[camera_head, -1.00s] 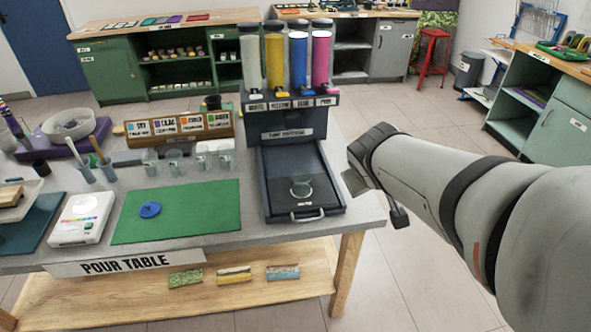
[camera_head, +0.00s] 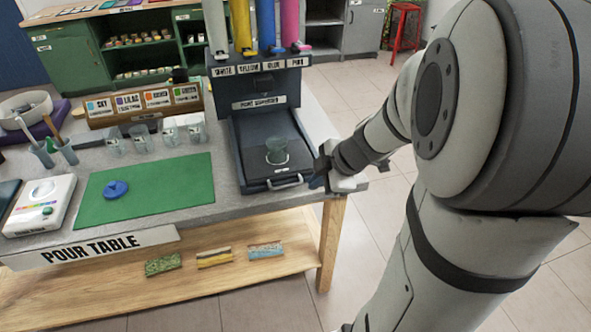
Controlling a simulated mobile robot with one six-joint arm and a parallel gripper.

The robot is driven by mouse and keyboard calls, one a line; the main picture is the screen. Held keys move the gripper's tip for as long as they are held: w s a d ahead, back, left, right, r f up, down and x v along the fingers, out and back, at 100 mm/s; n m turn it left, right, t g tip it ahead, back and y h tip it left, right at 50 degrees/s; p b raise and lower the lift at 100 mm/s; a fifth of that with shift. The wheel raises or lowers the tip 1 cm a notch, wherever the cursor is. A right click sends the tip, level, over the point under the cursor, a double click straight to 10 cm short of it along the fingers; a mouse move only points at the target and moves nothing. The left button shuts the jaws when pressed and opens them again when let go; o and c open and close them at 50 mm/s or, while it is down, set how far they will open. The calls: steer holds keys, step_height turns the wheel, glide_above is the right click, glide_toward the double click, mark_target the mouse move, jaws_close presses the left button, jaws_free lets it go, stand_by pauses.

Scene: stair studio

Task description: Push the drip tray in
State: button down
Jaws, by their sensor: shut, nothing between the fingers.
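The dark drip tray (camera_head: 250,172) sits at the base of the paint dispenser (camera_head: 262,95) and reaches out to the table's front edge. Its silver handle (camera_head: 285,181) is on the front face. A clear cup (camera_head: 277,151) stands upright on the tray. My gripper (camera_head: 322,172) is shut and empty, just right of the tray's front right corner and close to the handle. Its fingertips are partly hidden, and I cannot tell whether they touch the tray.
A green mat (camera_head: 150,190) with a blue lid-like disc (camera_head: 116,189) lies left of the tray. Several clear cups (camera_head: 170,132) stand behind it. A white scale (camera_head: 40,205) is further left. Open floor lies right of the table.

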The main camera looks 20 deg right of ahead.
steer(key=w+a+f+b, duration=0.3)
steer(key=w+f+b, duration=0.1)
steer(key=w+f, duration=0.4)
steer(key=shift+a+f+b, duration=0.2)
steer(key=shift+f+b, duration=0.1)
steer(key=shift+f, duration=0.05)
